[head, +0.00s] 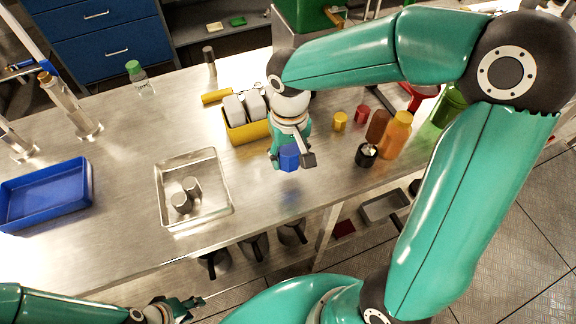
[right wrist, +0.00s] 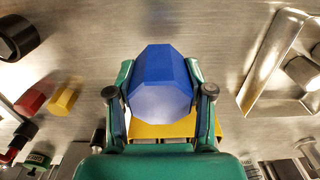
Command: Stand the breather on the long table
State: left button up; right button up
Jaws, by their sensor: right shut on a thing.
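My right gripper (head: 292,158) is shut on a blue, faceted piece, which I take to be the breather (head: 289,157). In the right wrist view the breather (right wrist: 160,80) sits between both fingers of the right gripper (right wrist: 160,98), with a paler face towards the camera. It is over the front part of the long steel table (head: 110,190); I cannot tell whether it touches the top. My left gripper (head: 188,303) is low at the left, away from the table's front edge, with no object seen in it; its finger opening is unclear.
A yellow bin (head: 246,131) with pale blocks stands just behind the right gripper. A steel tray (head: 226,208) with two metal cylinders is to the left, then a blue tray (head: 40,196). Right are a yellow cap (head: 340,121), red cap (head: 361,113) and orange bottle (head: 395,136).

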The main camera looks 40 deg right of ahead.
aim_at(289, 174)
jog(key=shift+f, duration=2.45)
jog(key=shift+f+b, duration=0.2)
jog(key=shift+b, duration=0.1)
jog(key=o, duration=1.2)
jog(key=shift+r, duration=0.1)
jog(key=shift+c, duration=0.2)
notch_tip(289, 174, up, 12)
jog(key=shift+r+p, duration=0.1)
jog(key=shift+p, duration=0.35)
